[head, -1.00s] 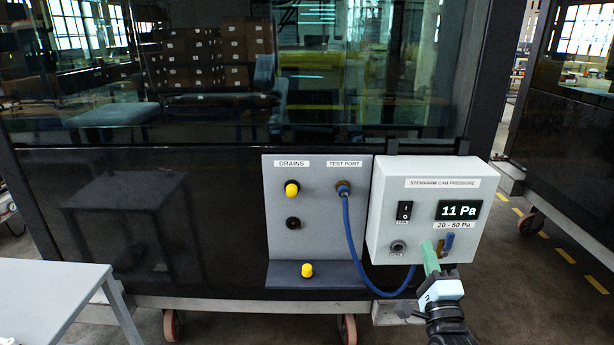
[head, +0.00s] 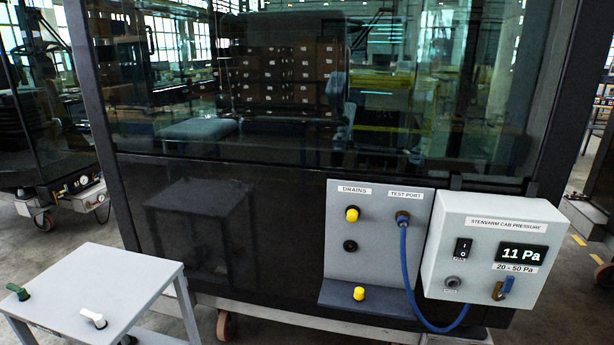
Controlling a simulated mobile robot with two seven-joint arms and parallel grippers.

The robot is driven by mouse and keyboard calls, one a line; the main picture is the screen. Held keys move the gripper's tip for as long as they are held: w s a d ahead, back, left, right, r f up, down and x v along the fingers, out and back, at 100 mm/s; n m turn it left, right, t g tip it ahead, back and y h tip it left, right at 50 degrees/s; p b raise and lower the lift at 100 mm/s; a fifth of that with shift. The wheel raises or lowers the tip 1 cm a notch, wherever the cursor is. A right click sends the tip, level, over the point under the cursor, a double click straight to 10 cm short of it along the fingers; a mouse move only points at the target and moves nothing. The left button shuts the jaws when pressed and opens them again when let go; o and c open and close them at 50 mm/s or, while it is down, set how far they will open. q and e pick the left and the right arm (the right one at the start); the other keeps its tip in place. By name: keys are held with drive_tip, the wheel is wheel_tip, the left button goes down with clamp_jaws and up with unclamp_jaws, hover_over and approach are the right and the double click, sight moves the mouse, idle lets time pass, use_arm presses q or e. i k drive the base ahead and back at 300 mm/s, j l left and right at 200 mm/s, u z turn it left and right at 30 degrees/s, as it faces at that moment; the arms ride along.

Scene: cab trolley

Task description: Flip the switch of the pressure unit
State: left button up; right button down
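The pressure unit (head: 482,222) is a light grey box mounted at the lower right of the cab panel. Its black rocker switch (head: 462,250) sits on the left of the front face. The display (head: 521,253) reads 11 Pa, above a label of 20 - 50 Pa. A small brass valve with a blue lever (head: 505,287) is at the lower right of the face, and a round port (head: 452,283) is below the switch. A blue hose (head: 404,270) runs from the test port (head: 402,218) down and round to beneath the unit. Neither gripper is in view.
The drains panel (head: 375,205) has a yellow cap above, a dark open hole below it, and another yellow cap (head: 359,293) on its ledge. A grey table (head: 110,285) at lower left holds a green-handled piece (head: 18,291) and a white piece (head: 93,318).

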sight(463, 247)
drive_tip(key=z, duration=1.3)
